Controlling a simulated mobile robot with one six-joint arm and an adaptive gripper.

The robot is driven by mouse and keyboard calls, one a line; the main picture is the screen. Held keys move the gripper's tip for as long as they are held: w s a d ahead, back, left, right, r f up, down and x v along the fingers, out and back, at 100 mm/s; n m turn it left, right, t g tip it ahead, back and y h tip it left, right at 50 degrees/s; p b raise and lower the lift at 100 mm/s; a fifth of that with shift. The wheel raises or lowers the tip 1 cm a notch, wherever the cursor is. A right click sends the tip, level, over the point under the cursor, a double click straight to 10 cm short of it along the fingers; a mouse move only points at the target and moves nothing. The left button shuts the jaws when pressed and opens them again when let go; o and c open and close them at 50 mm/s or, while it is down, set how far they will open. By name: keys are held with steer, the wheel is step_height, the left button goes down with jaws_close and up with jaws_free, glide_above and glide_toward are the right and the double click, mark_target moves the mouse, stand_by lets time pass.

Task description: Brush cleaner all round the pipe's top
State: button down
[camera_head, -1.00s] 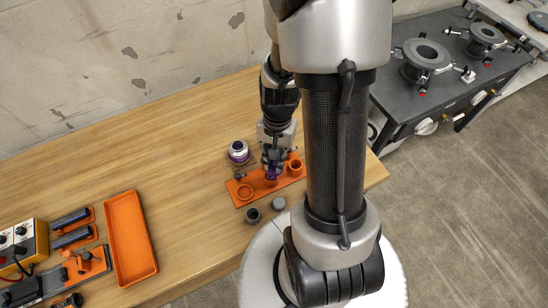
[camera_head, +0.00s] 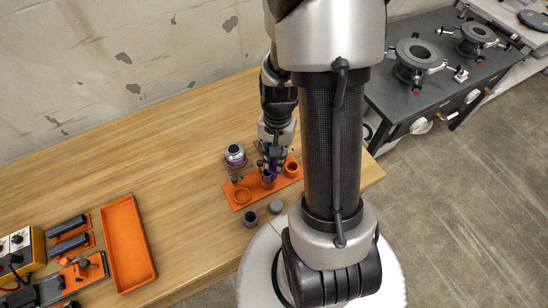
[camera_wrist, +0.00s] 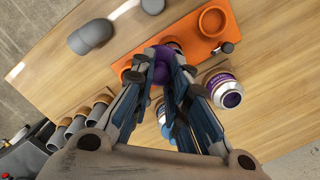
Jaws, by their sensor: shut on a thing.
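My gripper (camera_head: 272,158) is shut on a purple cap (camera_head: 279,165), and the fingers also show closed around it in the wrist view (camera_wrist: 160,72). A short dark grey pipe (camera_head: 268,178) stands upright in the orange holder (camera_head: 256,189). The purple cap is beside or just above the pipe's top, on its right far side. The brush under the cap is hidden, so I cannot tell whether it touches the pipe. A white and purple can (camera_head: 235,155) stands behind the holder. It also shows at right in the wrist view (camera_wrist: 225,90).
The holder has an orange ring (camera_head: 243,196) and an orange cup (camera_head: 292,169). Two grey fittings (camera_head: 251,218) (camera_head: 276,206) lie by the near table edge. An orange tray (camera_head: 128,245) is at left. The table's middle and back are mostly clear.

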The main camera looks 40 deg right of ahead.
steer(key=shift+w+d, duration=0.1)
stand_by(0.3)
steer(key=shift+w+d, duration=0.2)
steer(key=shift+d, duration=0.05)
steer(key=shift+w, duration=0.15)
steer(key=shift+w+d, duration=0.15)
steer(key=shift+w, duration=0.15)
steer(key=shift+w, duration=0.1)
stand_by(0.4)
steer(key=shift+w, duration=0.35)
steer(key=shift+d+p, duration=0.3)
steer(key=shift+d, duration=0.15)
